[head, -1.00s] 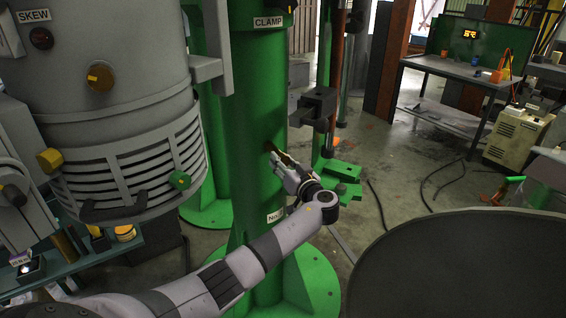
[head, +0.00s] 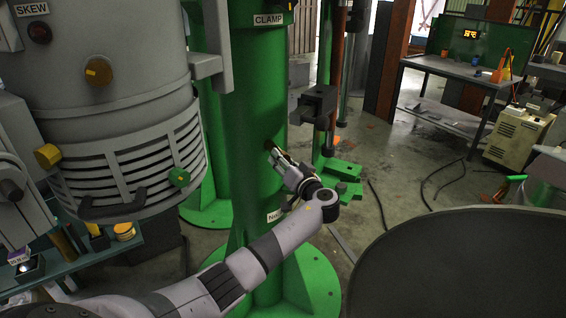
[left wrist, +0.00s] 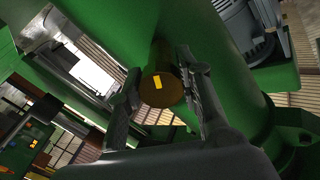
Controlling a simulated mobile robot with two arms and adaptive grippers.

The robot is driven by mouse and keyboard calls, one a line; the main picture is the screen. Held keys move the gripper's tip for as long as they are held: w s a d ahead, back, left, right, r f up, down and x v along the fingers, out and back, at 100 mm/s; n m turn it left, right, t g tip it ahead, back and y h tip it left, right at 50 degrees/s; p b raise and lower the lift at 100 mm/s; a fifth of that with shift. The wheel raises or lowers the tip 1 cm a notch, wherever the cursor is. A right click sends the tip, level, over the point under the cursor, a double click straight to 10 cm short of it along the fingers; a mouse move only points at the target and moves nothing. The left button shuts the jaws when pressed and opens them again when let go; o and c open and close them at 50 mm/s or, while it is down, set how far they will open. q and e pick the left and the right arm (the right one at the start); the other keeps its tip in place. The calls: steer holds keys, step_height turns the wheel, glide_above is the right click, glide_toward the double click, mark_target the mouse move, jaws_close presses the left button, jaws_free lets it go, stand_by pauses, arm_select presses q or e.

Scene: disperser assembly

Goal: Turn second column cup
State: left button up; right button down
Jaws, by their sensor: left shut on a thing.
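The green column (head: 258,100) with the CLAMP label stands in the middle of the head view. A small brownish cup (head: 269,144) sticks out of its side, mostly hidden by my gripper. In the left wrist view the cup (left wrist: 162,90) is a dark gold round piece with a yellow mark on its end face. My left gripper (head: 277,156) is at the column's right side. In the left wrist view its two fingers (left wrist: 166,84) stand on either side of the cup, shut on it. My right gripper is not in view.
A grey slotted vessel (head: 120,120) hangs left of the column. A dark clamp block (head: 318,103) juts out to the right, above my gripper. A large dark round surface (head: 465,265) fills the lower right. A workbench (head: 460,70) stands at the back; cables lie on the floor.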

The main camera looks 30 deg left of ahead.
arm_select(q)
steer(key=m, duration=0.6)
steer(key=shift+s+r+m, duration=0.1)
steer(key=shift+m, duration=0.2)
steer(key=m+p, duration=0.1)
steer(key=m, duration=0.2)
steer(key=shift+r+m+p, duration=0.1)
steer(key=shift+m+p, duration=0.2)
steer(key=m+p, duration=0.1)
steer(key=m, duration=0.2)
steer(key=shift+r+m+p, duration=0.1)
steer(key=shift+m+p, duration=0.2)
steer(key=shift+p, duration=0.1)
steer(key=m+p, duration=0.2)
steer(key=m, duration=0.2)
steer(key=shift+m, duration=0.3)
steer(key=m+p, duration=0.2)
steer(key=m, duration=0.1)
steer(key=shift+r+m+p, duration=0.1)
steer(key=shift+m+p, duration=0.2)
steer(key=shift+p, duration=0.05)
steer(key=m+p, duration=0.2)
steer(key=m, duration=0.2)
steer(key=shift+m+p, duration=0.9)
steer(key=shift+m, duration=0.9)
steer(key=shift+f, duration=0.2)
